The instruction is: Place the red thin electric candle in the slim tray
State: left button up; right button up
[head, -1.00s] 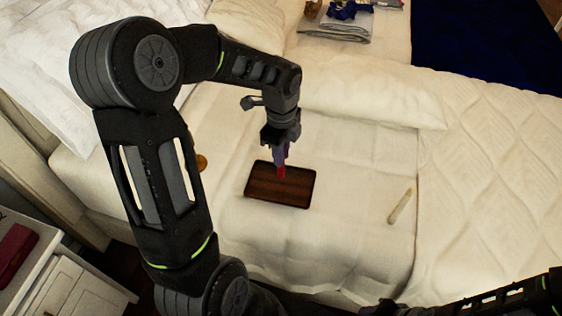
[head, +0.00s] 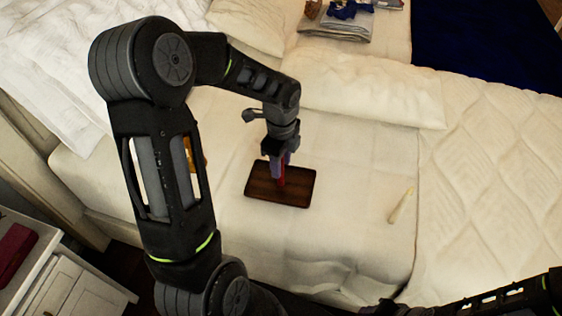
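The slim tray (head: 300,201) is a dark brown wooden rectangle lying flat on the bed. The red thin electric candle (head: 282,177) is roughly upright over the middle of the tray, between the fingers of my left gripper (head: 280,164). The gripper points down and looks shut on the candle, covering its upper part. I cannot tell whether the candle's lower end touches the tray. My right arm (head: 480,303) shows at the lower right edge; its fingers cannot be made out.
A cream-coloured candle-like stick (head: 401,205) lies on the bed right of the tray. An orange object (head: 195,155) is partly hidden behind my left arm. Folded cloths (head: 340,22) lie at the back. A white nightstand (head: 65,285) stands at lower left. The bed around the tray is clear.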

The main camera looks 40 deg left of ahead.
pick_arm(q)
jog(key=shift+r, duration=0.1)
notch_tip(320, 180, up, 12)
jog(key=shift+r, duration=0.1)
dwell(0.5)
